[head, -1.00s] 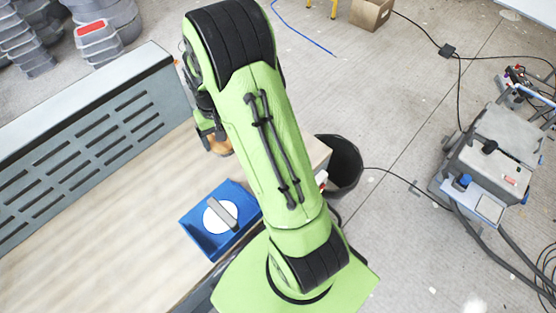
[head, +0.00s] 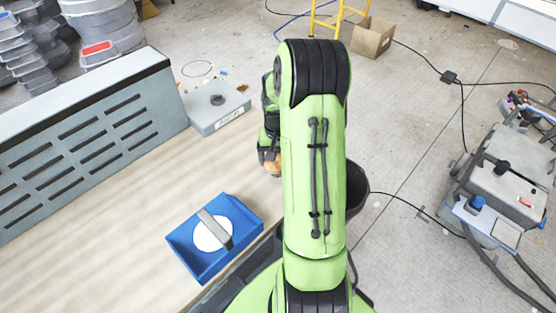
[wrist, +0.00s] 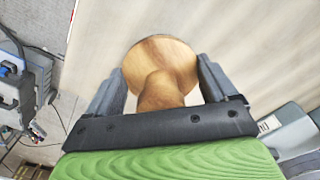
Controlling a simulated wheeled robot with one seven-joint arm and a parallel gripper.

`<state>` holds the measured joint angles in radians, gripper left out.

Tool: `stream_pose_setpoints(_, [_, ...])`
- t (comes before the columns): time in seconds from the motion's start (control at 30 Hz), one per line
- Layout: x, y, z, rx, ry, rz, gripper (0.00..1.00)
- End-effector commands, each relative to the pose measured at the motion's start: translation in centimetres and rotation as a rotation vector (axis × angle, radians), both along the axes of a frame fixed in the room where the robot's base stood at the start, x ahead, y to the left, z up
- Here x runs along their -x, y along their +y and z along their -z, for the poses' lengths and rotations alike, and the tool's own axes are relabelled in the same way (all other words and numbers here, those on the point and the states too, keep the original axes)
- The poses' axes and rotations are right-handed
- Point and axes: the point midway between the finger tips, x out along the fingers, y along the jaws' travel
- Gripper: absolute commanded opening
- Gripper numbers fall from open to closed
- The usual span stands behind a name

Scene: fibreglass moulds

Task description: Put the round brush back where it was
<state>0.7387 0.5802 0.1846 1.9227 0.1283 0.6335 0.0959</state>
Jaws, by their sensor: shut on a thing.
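The round brush shows its round wooden top and handle (wrist: 160,66) in the wrist view. My gripper (wrist: 160,82) is shut on it, one finger on each side of the handle. In the head view a small brown part of the brush (head: 273,165) shows beside my gripper (head: 268,152), mostly hidden by my green arm. The brush is by the right side of the pale wooden table top (head: 130,205). Its bristles are hidden, and I cannot tell its height above the table.
A blue tray (head: 181,249) with a white disc and a grey bar-like piece is at the near right of the table. A grey labelled box (head: 205,118) with a dark knob is at the far end, beside a slotted grey panel (head: 85,135). A black bin (head: 357,188) stands on the floor.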

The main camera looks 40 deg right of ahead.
Motion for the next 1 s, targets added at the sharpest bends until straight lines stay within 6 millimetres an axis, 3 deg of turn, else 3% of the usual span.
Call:
stream_pose_setpoints(0.37, [0.0, 0.0, 1.0, 0.001, -0.001, 0.0, 0.37])
stream_pose_setpoints(0.4, [0.0, 0.0, 1.0, 0.001, -0.001, 0.0, 0.9])
stream_pose_setpoints(0.47, [0.0, 0.0, 0.9, 0.001, -0.001, 0.0, 0.99])
stream_pose_setpoints(0.77, [0.0, 0.0, 0.2, 0.001, -0.001, 0.0, 1.0])
stream_pose_setpoints(0.87, [-0.1, -0.1, -1.8, 0.005, -0.005, 0.0, 1.0])
stream_pose_setpoints(1.0, [0.0, -0.1, -5.8, 0.006, -0.005, 0.001, 1.0])
